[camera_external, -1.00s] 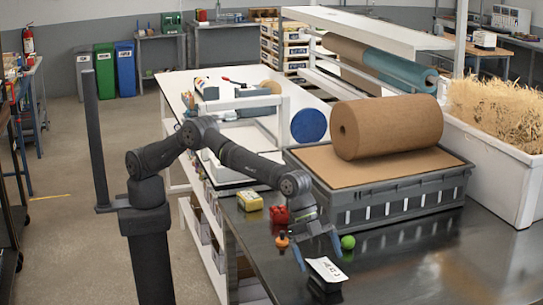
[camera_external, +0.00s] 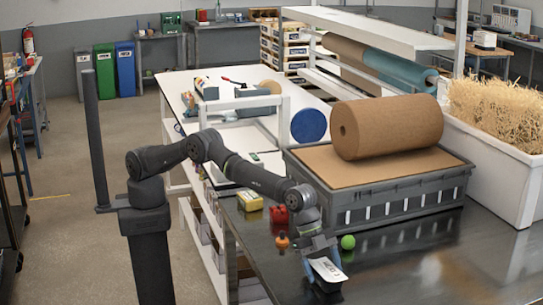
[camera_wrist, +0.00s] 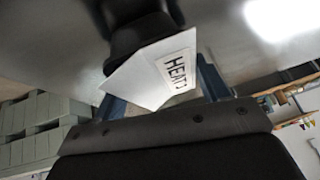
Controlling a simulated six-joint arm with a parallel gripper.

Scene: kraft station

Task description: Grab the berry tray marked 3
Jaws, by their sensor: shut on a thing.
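A black item with a white label card (camera_external: 326,269) is between the fingers of my gripper (camera_external: 320,252) near the front of the dark table. In the wrist view the item's black body (camera_wrist: 140,35) and white card (camera_wrist: 150,75) show between the two blue fingers of my gripper (camera_wrist: 162,92). The card has dark capital letters that seem to begin with "HEA". I cannot read a 3 on it. My gripper is shut on this item, which appears tilted. I cannot tell how far it is above the table.
An orange object (camera_external: 282,241), a red object (camera_external: 279,215), a yellow box (camera_external: 250,201) and a green ball (camera_external: 348,242) are close around my gripper. A grey crate (camera_external: 400,205) with a brown paper roll (camera_external: 388,126) stands behind. The table's right front is clear.

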